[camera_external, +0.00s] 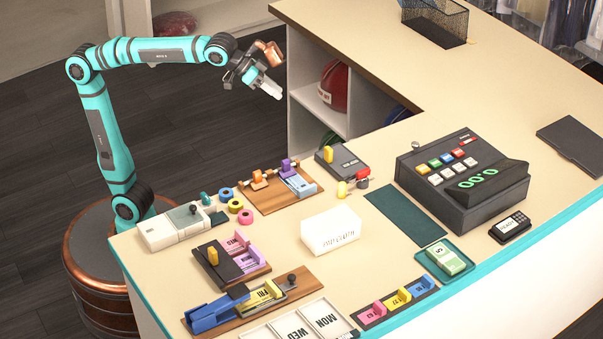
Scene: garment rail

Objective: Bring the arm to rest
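My teal arm stands on a round base at the left of the counter (377,78). It is raised and bent, with its forearm reaching to the right. My gripper (268,86) hangs in the air beyond the counter's back left edge, in front of the white shelf unit. It points down and to the right and is apart from the counter. Its pale fingertips are too small to show a gap or a held thing.
Several small sliding devices, tape rolls (236,206), a white box (331,230) and a cash register (462,180) crowd the counter's front half. A red helmet (335,86) sits in the shelf behind. A wire basket (435,20) stands at the far end. The counter's back middle is clear.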

